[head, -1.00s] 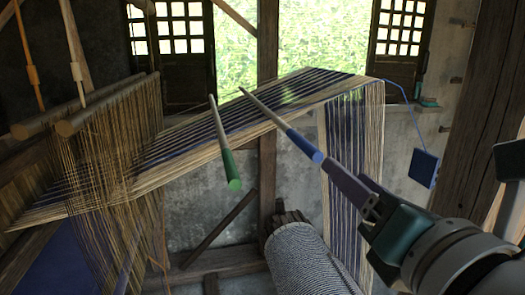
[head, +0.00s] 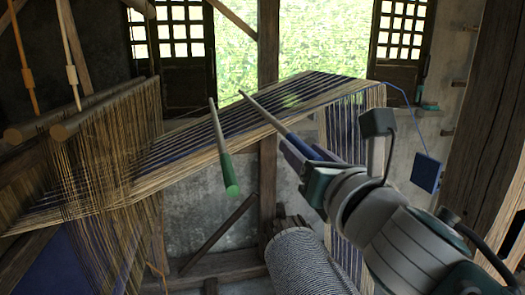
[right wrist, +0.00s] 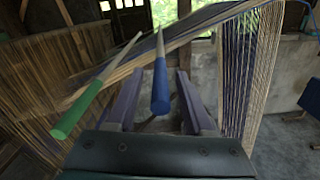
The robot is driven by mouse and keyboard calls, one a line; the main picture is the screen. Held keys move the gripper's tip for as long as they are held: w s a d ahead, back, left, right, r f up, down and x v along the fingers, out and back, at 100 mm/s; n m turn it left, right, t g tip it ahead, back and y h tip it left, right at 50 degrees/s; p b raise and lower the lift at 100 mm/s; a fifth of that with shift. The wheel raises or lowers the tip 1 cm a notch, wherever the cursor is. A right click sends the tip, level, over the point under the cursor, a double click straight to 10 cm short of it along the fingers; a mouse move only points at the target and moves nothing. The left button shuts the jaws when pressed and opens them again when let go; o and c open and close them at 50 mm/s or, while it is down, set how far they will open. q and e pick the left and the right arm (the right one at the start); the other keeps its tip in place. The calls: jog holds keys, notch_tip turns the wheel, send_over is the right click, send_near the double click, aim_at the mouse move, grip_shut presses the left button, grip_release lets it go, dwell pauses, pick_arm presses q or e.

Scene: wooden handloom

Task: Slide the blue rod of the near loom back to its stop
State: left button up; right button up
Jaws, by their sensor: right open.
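The blue rod, a pale stick with a blue end (head: 301,146), slants in front of the striped warp in the head view. In the right wrist view its blue end (right wrist: 161,88) points toward me and lies between my two purple fingers. My right gripper (head: 297,152) is open around the blue end, with a visible gap to each finger in the wrist view (right wrist: 157,78). Part of the blue end is hidden by the fingers in the head view. My left gripper is not in view.
A green-ended rod (head: 229,176) hangs to the left of the blue one. The striped warp (head: 190,145) runs behind both. A ribbed cloth roll (head: 305,262) is below. A blue block (head: 426,172) hangs on a cord at right, near a wooden post (head: 488,125).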

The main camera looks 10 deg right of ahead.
grip_shut()
dwell(0.4)
dwell(1.0)
